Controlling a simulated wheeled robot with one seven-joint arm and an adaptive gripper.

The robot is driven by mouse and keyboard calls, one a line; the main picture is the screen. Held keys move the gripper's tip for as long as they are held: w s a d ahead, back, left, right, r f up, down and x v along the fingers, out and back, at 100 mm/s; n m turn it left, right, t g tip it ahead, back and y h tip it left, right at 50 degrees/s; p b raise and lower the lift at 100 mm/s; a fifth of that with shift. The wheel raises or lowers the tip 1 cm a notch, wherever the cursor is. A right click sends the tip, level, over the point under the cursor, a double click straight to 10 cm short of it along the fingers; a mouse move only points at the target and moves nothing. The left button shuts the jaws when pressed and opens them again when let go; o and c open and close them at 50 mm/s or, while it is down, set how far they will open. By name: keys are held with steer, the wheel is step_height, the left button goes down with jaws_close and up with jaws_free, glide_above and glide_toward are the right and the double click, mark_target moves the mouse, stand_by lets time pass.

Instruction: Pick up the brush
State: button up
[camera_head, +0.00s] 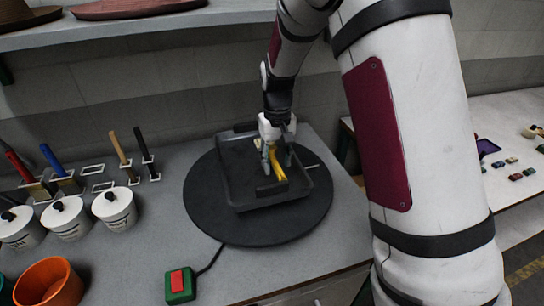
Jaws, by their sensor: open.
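A slim yellow thing, which looks like the brush (279,172), lies in a dark rectangular tray (240,190). Its far end is hidden by my gripper, and its bristles cannot be made out. My gripper (275,163) points down into the tray right over the yellow thing. Its fingers are open, one at the left of the yellow thing and one at the right. I cannot tell whether they touch it.
The tray stands on a round black turntable (262,230). At the left are upright handled tools, among them a wooden-handled one (119,148), white lidded pots (115,209) and an orange bowl (50,283). A green box with a red button (180,284) sits in front.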

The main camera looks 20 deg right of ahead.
jaws_close()
stand_by(0.3)
